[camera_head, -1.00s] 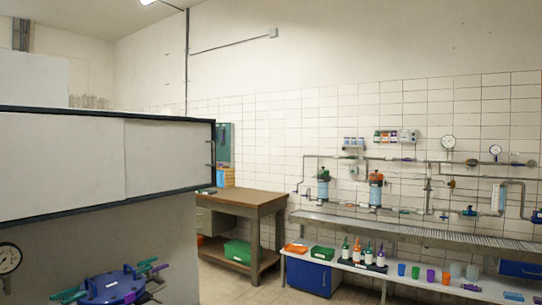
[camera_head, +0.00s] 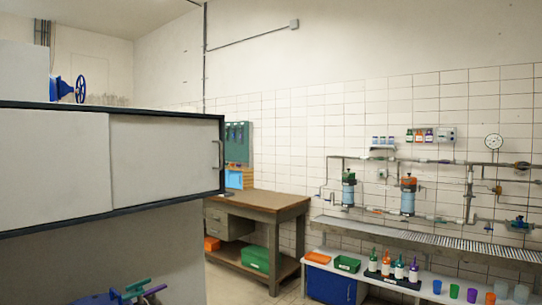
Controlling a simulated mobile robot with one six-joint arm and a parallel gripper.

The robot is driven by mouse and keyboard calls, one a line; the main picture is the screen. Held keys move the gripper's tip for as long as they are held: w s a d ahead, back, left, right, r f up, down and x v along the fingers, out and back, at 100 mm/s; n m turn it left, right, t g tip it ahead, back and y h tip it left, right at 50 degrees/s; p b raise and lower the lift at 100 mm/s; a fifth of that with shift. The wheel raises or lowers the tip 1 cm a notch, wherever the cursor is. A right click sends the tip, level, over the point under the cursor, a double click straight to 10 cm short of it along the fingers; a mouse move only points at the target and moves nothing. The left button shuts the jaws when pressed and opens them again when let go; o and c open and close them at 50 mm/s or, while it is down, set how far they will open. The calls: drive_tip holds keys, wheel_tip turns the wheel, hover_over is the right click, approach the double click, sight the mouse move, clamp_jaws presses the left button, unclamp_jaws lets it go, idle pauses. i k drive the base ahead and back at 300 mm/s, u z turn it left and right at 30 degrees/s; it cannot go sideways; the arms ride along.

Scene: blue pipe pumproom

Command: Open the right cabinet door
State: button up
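A white wall-type cabinet with a dark frame fills the left of the view. Its right door (camera_head: 165,157) is a flat pale panel beside the left door (camera_head: 52,160), with a vertical seam between them. A slim handle (camera_head: 218,154) stands near the right edge of the right door. The right door looks shut; I see no gap into the cabinet. My gripper is not in view.
A blue valve wheel (camera_head: 80,88) shows above the cabinet top. Blue and green fittings (camera_head: 125,294) are at lower left below the cabinet. A wooden workbench (camera_head: 262,201) stands beyond it, and a pipe bench (camera_head: 440,283) with bottles and cups at right. Some floor shows near the workbench.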

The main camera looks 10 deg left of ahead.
sight(152, 158)
drive_tip(key=u, duration=0.15)
drive_tip(key=i, duration=1.35)
drive_tip(key=u, duration=1.25)
drive_tip(key=i, duration=0.7)
drive_tip(key=u, duration=0.3)
drive_tip(key=k, duration=0.95)
drive_tip(key=u, duration=0.15)
drive_tip(key=i, duration=0.95)
drive_tip(key=z, duration=0.05)
